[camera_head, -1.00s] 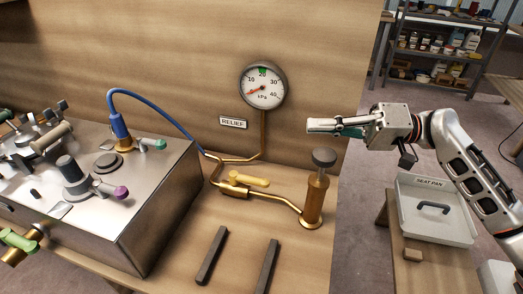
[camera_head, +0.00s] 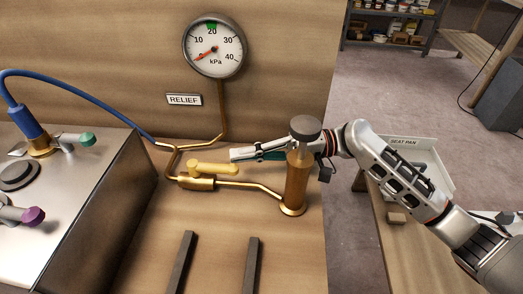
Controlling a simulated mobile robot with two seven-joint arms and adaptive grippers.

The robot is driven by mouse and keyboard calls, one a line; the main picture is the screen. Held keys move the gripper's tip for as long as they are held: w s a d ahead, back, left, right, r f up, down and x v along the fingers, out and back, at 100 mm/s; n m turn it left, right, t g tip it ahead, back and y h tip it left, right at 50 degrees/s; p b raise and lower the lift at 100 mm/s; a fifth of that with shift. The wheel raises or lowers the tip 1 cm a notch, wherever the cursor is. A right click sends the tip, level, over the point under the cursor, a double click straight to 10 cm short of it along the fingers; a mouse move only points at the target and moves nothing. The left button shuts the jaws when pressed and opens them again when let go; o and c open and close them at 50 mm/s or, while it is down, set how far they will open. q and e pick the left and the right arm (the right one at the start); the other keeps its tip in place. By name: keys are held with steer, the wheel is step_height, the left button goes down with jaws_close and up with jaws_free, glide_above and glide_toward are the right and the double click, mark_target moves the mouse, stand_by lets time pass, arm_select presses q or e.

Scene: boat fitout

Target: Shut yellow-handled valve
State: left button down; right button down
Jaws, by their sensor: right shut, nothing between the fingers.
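The yellow-handled valve (camera_head: 214,168) sits on a brass pipe on the wooden bench. Its yellow lever points right, roughly along the pipe. My right gripper (camera_head: 234,155) is shut and empty, its fingertips pointing left just beyond the right end of the lever. I cannot tell whether the tips touch the lever. The brass hand pump (camera_head: 296,186) with its dark knob stands in front of the gripper's body and hides part of it. My left gripper is not in view.
A pressure gauge (camera_head: 214,47) and a RELIEF label (camera_head: 184,100) are on the back panel. A metal box (camera_head: 75,215) with a blue hose (camera_head: 75,97) stands left. Two dark bars (camera_head: 252,262) lie in front. A SEAT PAN tray (camera_head: 432,160) is at right.

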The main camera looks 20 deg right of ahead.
steer(key=shift+w+a, duration=0.15)
steer(key=shift+a, duration=0.75)
steer(key=shift+s+a, duration=0.2)
steer(key=shift+s, duration=1)
steer(key=d, duration=0.4)
steer(key=s+d, duration=0.1)
steer(key=d, duration=0.7)
steer(key=shift+s+r, duration=0.25)
steer(key=shift+s, duration=0.15)
